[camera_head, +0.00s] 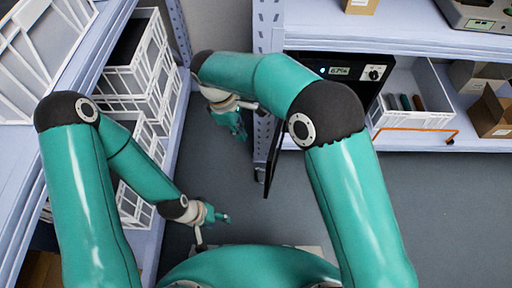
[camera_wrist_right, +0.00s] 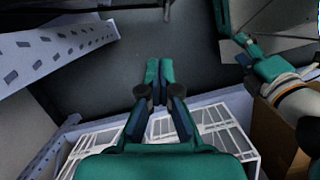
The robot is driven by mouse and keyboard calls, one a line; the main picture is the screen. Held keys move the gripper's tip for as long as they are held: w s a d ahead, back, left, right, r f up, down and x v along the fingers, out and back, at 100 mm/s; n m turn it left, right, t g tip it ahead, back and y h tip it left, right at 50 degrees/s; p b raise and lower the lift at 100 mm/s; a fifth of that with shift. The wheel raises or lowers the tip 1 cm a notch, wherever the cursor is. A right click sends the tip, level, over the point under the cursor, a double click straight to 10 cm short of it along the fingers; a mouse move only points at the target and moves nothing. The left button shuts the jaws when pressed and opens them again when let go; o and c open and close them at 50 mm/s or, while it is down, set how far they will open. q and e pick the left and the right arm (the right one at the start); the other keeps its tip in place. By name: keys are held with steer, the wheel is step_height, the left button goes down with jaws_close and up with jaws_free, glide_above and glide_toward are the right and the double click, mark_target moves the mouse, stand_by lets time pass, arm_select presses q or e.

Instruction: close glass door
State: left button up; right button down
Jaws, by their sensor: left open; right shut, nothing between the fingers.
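The printer (camera_head: 345,68) is a black box with a small lit display and a knob, on the lower shelf at the back right. Its glass door (camera_head: 272,160) is a dark, thin panel seen nearly edge-on; it stands open, swung out in front of the shelf. My right gripper (camera_head: 238,128) is shut and empty, left of the door and apart from it in the picture. In the right wrist view its fingers (camera_wrist_right: 158,72) lie together. My left gripper (camera_head: 214,216) is open and empty, lower down. My right arm hides part of the printer.
White crates (camera_head: 150,55) stand on the left rack. On the right shelf are a white bin (camera_head: 412,118) with coloured items, an orange rod (camera_head: 415,129) at the shelf's edge, and an open cardboard box (camera_head: 492,112). The grey floor (camera_head: 440,215) is clear at right.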

steer(key=s+d+f+b, duration=0.1)
steer(key=d+f+b, duration=0.3)
steer(key=f, duration=0.5)
steer(key=shift+s+d+f, duration=0.15)
steer(key=shift+s+d, duration=0.2)
steer(key=shift+d, duration=0.7)
